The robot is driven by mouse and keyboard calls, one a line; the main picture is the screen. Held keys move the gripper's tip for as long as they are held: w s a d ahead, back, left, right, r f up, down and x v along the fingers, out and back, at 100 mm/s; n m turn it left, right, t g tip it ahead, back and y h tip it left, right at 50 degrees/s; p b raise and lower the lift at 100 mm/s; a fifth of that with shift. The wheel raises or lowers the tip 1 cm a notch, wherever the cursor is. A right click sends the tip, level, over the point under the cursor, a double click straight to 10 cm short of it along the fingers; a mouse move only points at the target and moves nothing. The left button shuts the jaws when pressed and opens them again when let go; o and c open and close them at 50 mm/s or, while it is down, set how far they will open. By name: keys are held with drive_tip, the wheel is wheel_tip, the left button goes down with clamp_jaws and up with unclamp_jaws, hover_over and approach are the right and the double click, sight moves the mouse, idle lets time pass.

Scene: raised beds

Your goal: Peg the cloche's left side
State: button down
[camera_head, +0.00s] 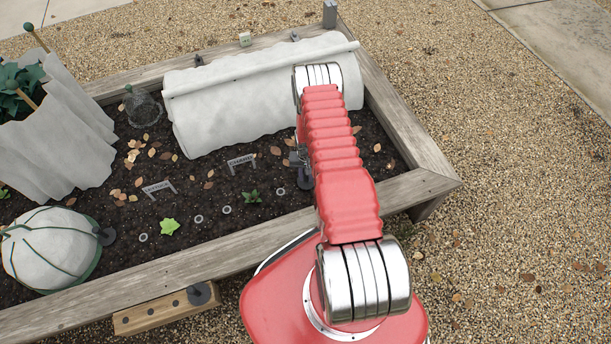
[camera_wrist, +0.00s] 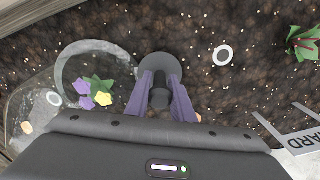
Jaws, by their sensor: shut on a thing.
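My gripper (camera_wrist: 161,84) is shut on a dark peg (camera_wrist: 157,66) with a round disc head, held between two purple fingers over the soil. In the head view my arm hides most of the gripper; the peg's dark disc (camera_head: 305,179) shows just left of the arm. A clear cloche (camera_wrist: 30,103) is at the left of the wrist view, close beside the peg, with a grey ring at its edge and purple and yellow flowers inside. My arm hides the cloche in the head view. I cannot tell whether the peg touches the soil.
A white fleece tunnel (camera_head: 245,95) lies behind my gripper. Plant labels (camera_head: 240,162), small plants (camera_head: 169,226) and pale rings (camera_head: 227,209) dot the soil. A fleece dome (camera_head: 48,250) sits at the left. A wooden block (camera_head: 150,318) with holes stands outside the bed's timber edge (camera_head: 130,280).

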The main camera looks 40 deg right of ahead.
drive_tip(key=shift+f, duration=0.1)
drive_tip(key=c, duration=1.5)
unclamp_jaws()
drive_tip(key=shift+o, duration=0.2)
drive_tip(key=shift+r, duration=6.85)
drive_tip(key=shift+s, duration=0.1)
